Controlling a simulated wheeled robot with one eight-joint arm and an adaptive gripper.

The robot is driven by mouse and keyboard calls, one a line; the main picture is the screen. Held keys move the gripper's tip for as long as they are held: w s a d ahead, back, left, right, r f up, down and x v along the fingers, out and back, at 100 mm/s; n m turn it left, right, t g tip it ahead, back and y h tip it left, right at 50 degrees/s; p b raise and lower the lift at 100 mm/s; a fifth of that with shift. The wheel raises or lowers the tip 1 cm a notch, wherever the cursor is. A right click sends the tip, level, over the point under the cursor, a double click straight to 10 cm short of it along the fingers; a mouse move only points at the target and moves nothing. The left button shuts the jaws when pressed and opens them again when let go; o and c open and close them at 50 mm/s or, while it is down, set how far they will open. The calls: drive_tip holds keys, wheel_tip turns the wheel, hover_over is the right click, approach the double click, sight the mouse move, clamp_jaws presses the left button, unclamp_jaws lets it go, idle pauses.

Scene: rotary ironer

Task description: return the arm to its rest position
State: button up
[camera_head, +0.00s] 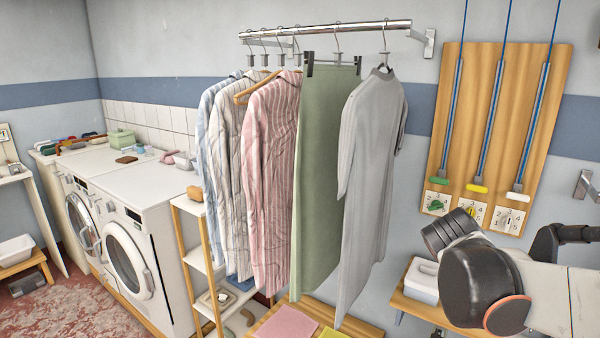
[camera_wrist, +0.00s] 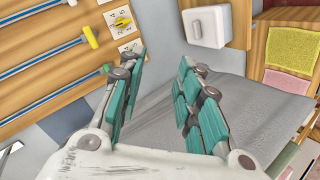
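My arm (camera_head: 485,275) reaches into the right side of the head view, in front of the wall by the wooden board. The gripper itself cannot be made out in the head view. In the wrist view my gripper (camera_wrist: 161,66) has two teal-padded fingers set well apart, with nothing held between them. A grey garment (camera_wrist: 225,110) lies behind the fingers in the wrist view. It seems to be the grey garment (camera_head: 370,165) at the right end of the hanging rail in the head view.
The wooden board (camera_head: 495,125) with blue rods and coloured handles is close to my arm. A white box (camera_head: 423,281) stands on a shelf below; it seems to show in the wrist view (camera_wrist: 207,26). Clothes hang from the rail (camera_head: 330,31). Washing machines (camera_head: 135,200) stand left; floor before them is open.

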drive_tip(key=s+a+f+m+g+y, duration=0.1)
drive_tip(key=s+a+f+m+y, duration=0.1)
drive_tip(key=s+a, duration=0.5)
drive_tip(key=s+a+f+m+g+y, duration=0.1)
drive_tip(key=s+a+f+m+y, duration=0.2)
drive_tip(key=s, duration=1.2)
drive_tip(key=a+f+y, duration=0.1)
drive_tip(key=a+f, duration=0.1)
drive_tip(key=a, duration=0.1)
drive_tip(key=shift+s+a+f+g, duration=0.15)
drive_tip(key=shift+a+g, duration=0.25)
drive_tip(key=shift+d, duration=0.1)
